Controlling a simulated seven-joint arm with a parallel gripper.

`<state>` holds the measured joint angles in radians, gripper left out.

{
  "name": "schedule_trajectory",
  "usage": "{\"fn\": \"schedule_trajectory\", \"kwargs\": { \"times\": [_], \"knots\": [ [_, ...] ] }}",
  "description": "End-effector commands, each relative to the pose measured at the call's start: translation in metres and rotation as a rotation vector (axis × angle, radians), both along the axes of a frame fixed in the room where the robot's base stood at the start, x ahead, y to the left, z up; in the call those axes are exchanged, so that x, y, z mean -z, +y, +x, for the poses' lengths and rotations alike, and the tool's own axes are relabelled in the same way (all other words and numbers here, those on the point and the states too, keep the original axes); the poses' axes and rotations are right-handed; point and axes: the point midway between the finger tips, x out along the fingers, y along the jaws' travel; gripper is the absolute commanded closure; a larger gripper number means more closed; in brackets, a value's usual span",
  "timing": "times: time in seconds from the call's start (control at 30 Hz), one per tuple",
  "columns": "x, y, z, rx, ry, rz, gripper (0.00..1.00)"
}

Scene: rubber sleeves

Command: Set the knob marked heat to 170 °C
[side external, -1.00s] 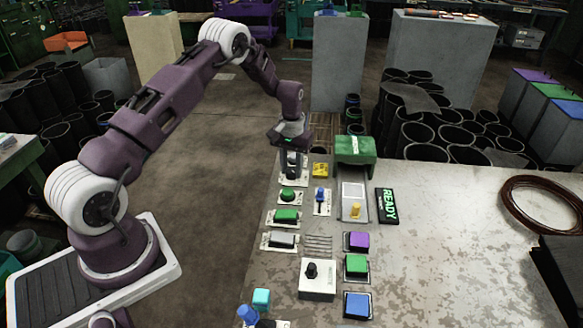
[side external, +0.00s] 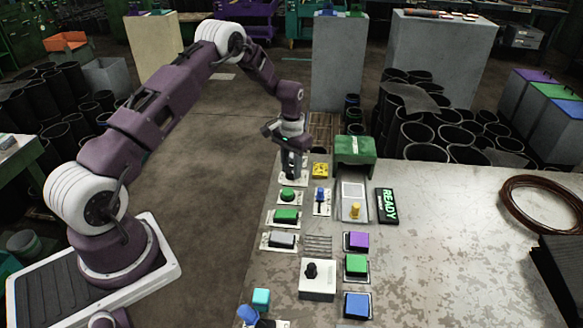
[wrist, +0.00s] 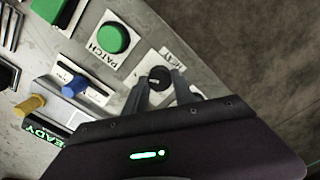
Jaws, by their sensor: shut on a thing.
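The heat knob (wrist: 158,77) is a dark round knob with a light pointer line, on a pale plate whose printed label shows partly in the wrist view. My gripper (wrist: 160,84) is shut on the knob, one finger on each side. In the side view my gripper (side external: 292,176) points down at the far left end of the control row and hides the knob. The scale marks around the knob are too small or covered to read, so I cannot tell its setting.
A green round button (wrist: 113,40) labelled PATCH sits beside the heat plate. A blue slider (wrist: 75,86), a yellow knob (wrist: 30,104) and a lit READY sign (side external: 386,205) are nearby. A green box (side external: 355,150) stands to the right.

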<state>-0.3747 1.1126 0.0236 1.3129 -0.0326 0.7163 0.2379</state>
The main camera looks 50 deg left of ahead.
Motion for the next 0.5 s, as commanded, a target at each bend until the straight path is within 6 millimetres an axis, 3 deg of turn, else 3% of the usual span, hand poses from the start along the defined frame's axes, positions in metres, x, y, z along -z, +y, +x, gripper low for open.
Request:
{"fn": "schedule_trajectory", "kwargs": {
  "times": [0.13,0.17,0.27,0.5],
  "knots": [
    [-0.0008,0.0003,0.0008,0.002,-0.003,0.001,1.0],
    [-0.0008,0.0003,0.0008,0.002,-0.003,0.001,0.67],
    [-0.0006,0.0002,0.0006,0.001,-0.002,0.001,0.47],
    [-0.0002,0.0,0.0002,0.0,-0.001,0.0,0.47]
  ]
}}
